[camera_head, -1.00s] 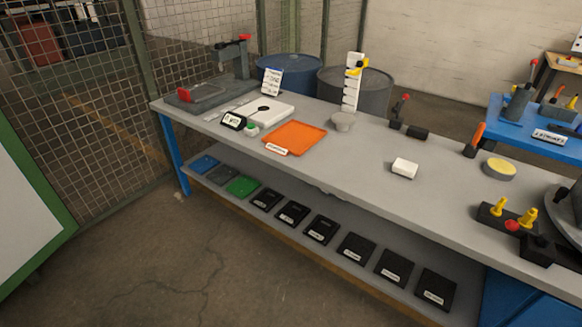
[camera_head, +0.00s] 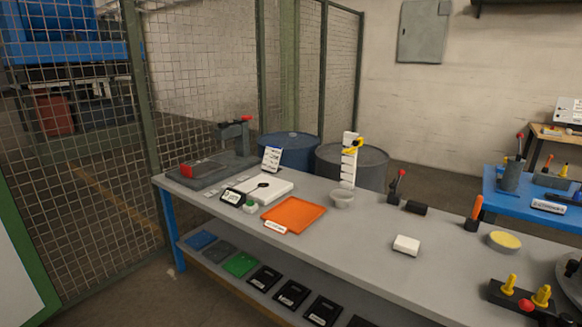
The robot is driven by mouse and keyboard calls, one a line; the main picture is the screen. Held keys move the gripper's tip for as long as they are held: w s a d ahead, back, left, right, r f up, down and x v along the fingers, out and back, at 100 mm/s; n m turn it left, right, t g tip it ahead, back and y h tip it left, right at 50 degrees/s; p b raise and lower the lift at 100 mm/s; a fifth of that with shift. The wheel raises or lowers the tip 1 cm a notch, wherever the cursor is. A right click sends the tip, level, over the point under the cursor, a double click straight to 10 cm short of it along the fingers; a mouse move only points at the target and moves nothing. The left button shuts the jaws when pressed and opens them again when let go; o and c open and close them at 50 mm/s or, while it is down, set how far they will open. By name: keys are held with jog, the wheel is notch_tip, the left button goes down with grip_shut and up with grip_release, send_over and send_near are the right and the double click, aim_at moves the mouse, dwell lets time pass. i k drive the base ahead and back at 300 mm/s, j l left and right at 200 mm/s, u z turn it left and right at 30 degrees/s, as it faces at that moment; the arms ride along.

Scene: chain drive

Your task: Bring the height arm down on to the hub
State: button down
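A white upright post with dark marks (camera_head: 348,170) stands at the back edge of the grey bench. A yellow arm (camera_head: 353,146) sits near its top; it looks like the height arm, well above the bench top. A small grey round cup-like piece (camera_head: 342,200) stands at the foot of the post, below the yellow arm and apart from it. I cannot tell whether this piece is the hub. My gripper is not in view.
An orange tray (camera_head: 293,214), a white scale (camera_head: 266,187) and a grey press-like fixture (camera_head: 235,148) stand to the left on the bench. A white block (camera_head: 406,245), an orange-handled tool (camera_head: 475,213) and a yellow-topped disc (camera_head: 504,240) lie to the right. Wire mesh fences the left.

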aim_at(355, 145)
jog(key=i+j, duration=0.1)
jog(key=i, duration=0.4)
jog(key=i+j, duration=0.1)
jog(key=i, duration=0.45)
